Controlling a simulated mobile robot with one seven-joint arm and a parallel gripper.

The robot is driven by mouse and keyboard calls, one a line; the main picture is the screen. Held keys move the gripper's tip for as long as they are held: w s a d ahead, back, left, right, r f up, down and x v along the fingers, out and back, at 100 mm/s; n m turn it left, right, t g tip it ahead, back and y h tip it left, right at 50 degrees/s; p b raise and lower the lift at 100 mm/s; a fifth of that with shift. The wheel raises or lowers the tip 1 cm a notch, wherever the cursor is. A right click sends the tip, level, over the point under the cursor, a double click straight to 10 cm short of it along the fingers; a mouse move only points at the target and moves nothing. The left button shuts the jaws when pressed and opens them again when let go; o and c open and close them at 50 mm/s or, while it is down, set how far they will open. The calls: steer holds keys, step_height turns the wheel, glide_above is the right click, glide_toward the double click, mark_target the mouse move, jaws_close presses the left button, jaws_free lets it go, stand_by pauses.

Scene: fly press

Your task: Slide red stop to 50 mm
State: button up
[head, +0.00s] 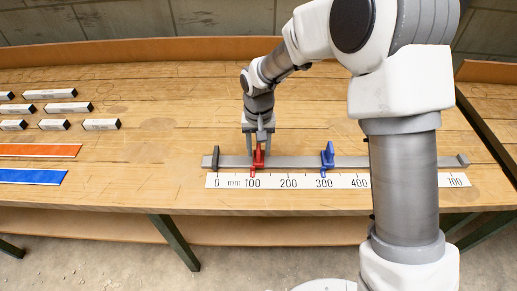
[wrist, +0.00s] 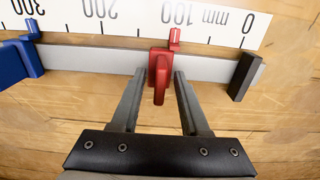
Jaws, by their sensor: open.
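The red stop (head: 258,158) sits on a grey rail, with its pointer at about the 100 mark of the white scale (head: 330,181). The red stop also shows in the middle of the wrist view (wrist: 160,75). My gripper (head: 258,149) is open, pointing down over the rail. In the wrist view its fingers (wrist: 159,82) stand one on each side of the red stop, with narrow gaps visible. The 50 mm place lies between the 0 and 100 labels, towards the dark end block (wrist: 243,76).
A blue stop (head: 327,157) sits on the same rail near 300. The rail between the red stop and the dark left end block (head: 215,158) is clear. Labelled bars (head: 61,93) and orange and blue strips (head: 35,150) lie at the left of the bench.

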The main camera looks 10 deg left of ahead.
steer(key=shift+f, duration=0.1)
jaws_close()
stand_by(1.4)
